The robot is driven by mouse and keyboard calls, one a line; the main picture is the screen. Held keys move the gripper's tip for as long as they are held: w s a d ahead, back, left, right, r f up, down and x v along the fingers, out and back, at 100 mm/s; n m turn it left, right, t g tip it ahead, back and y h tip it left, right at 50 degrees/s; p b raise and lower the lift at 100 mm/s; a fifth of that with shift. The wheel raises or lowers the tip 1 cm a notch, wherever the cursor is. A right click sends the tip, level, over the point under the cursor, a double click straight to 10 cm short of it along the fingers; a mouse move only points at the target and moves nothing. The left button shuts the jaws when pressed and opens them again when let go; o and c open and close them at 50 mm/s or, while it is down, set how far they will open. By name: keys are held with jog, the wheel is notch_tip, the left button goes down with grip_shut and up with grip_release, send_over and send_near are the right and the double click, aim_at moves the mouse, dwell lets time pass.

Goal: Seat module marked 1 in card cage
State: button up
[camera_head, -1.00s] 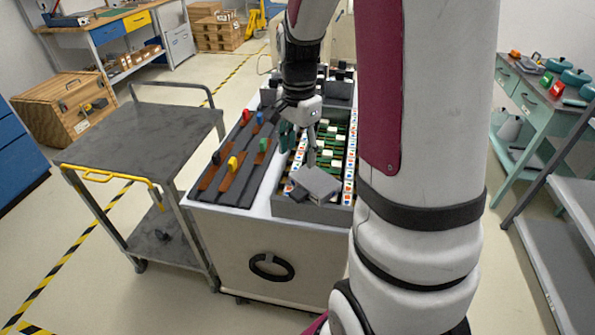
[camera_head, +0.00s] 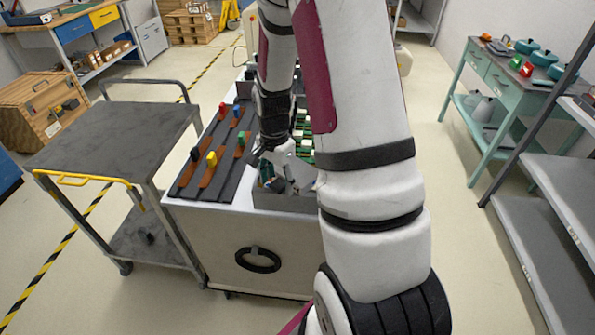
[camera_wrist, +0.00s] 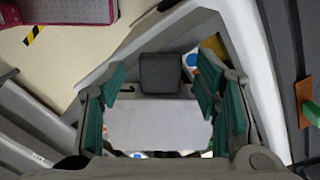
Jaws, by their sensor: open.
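A pale grey module (camera_wrist: 158,122) with a dark grey block (camera_wrist: 162,73) at one end fills the space between my fingers in the wrist view. I cannot read any mark on it. In the head view the module (camera_head: 304,174) is partly hidden behind my arm, at the near end of the card cage (camera_head: 278,201). My gripper (camera_wrist: 162,100) is open, with its green pads on either side of the module; whether they touch it I cannot tell. In the head view my gripper (camera_head: 277,181) is low over the cage's near end. Most of the cage's slots are hidden by my arm.
A dark tray (camera_head: 226,186) with coloured-handled pieces on brown strips lies left of the cage on the white cart (camera_head: 215,238). A grey trolley (camera_head: 110,140) stands at the left. Grey shelves (camera_head: 545,150) and a teal bench (camera_head: 470,80) stand at the right.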

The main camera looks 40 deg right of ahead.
jog(key=shift+f, duration=0.3)
grip_shut()
jog(key=shift+r, duration=0.15)
